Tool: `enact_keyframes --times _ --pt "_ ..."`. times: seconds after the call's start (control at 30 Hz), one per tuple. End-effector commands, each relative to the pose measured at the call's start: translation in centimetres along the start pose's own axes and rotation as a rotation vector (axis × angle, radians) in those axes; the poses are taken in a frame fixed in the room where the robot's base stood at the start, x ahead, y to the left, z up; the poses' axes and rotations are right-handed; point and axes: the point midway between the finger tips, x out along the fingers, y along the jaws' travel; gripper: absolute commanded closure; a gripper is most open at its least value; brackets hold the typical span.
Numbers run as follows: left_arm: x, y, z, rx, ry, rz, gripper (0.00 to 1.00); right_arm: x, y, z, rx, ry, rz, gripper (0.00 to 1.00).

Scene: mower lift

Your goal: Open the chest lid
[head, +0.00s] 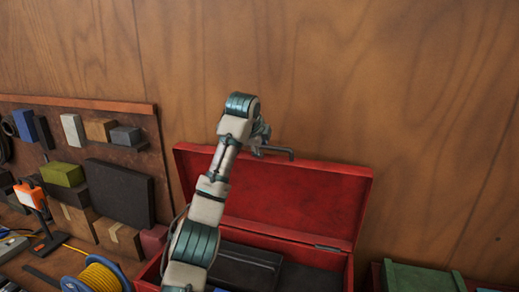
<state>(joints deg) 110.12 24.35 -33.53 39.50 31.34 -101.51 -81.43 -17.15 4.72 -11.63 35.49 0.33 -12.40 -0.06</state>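A red chest (349,276) stands at the lower middle of the head view. Its lid (318,200) is raised and stands tilted back toward the wooden wall, so the inside shows. My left arm reaches up across the left part of the lid and hides some of it and of the chest. My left gripper (277,151) is at the lid's top edge, seen from behind and small. One grey finger points right along that edge; I cannot tell whether it touches or how far the fingers are apart. My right gripper is not in view.
Dark cases (245,268) lie inside the chest. To the left are a pegboard shelf with small boxes, a black box (118,190), an orange work lamp (30,195) and a yellow cable reel (100,277). A green box (418,279) stands at right. The wooden wall (420,100) is close behind.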

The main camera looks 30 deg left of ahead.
Motion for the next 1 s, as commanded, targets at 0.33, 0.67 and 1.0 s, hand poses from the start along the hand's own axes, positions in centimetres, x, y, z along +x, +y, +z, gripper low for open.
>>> enact_keyframes --times 0.33,0.67,1.0 --pt "-7.5 -0.1 0.6 -0.003 0.004 -0.005 0.60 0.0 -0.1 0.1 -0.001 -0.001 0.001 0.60" --pt "-10.8 0.0 0.9 -0.005 0.003 0.001 0.60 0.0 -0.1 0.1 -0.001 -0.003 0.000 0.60" --pt "-11.0 0.0 0.8 -0.004 0.003 0.000 0.60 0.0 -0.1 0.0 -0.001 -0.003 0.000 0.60"
